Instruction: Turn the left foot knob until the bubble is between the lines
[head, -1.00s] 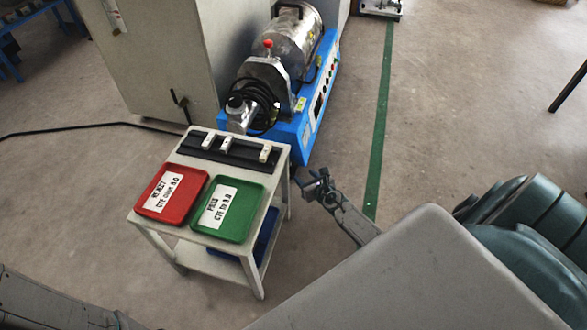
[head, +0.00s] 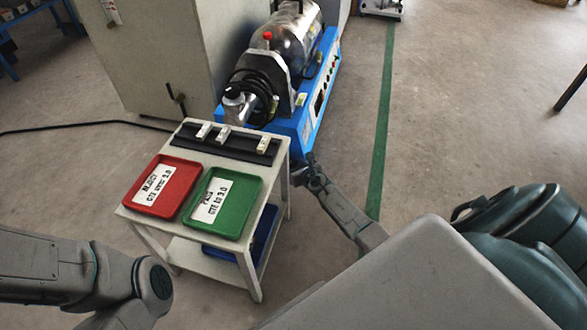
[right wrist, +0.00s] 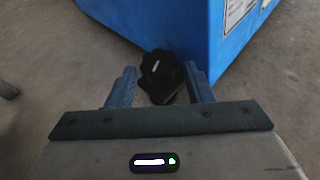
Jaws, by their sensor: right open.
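The blue-based machine (head: 316,100) stands on the floor behind the small cart. In the right wrist view a black foot knob (right wrist: 161,72) with a pale mark on top sits at the near lower corner of the blue base (right wrist: 230,45). My right gripper (right wrist: 160,85) is open, with one finger on each side of the knob; I cannot tell whether they touch it. In the head view my right gripper (head: 311,163) is low beside the corner of the blue base. The bubble and its lines cannot be made out. My left arm shows at lower left, its gripper out of sight.
The cart (head: 258,282) holds a red tray (head: 193,170), a green tray (head: 225,232) and a black rack with pale pieces (head: 237,152), close left of my right arm. A grey cabinet (head: 160,60) stands behind.

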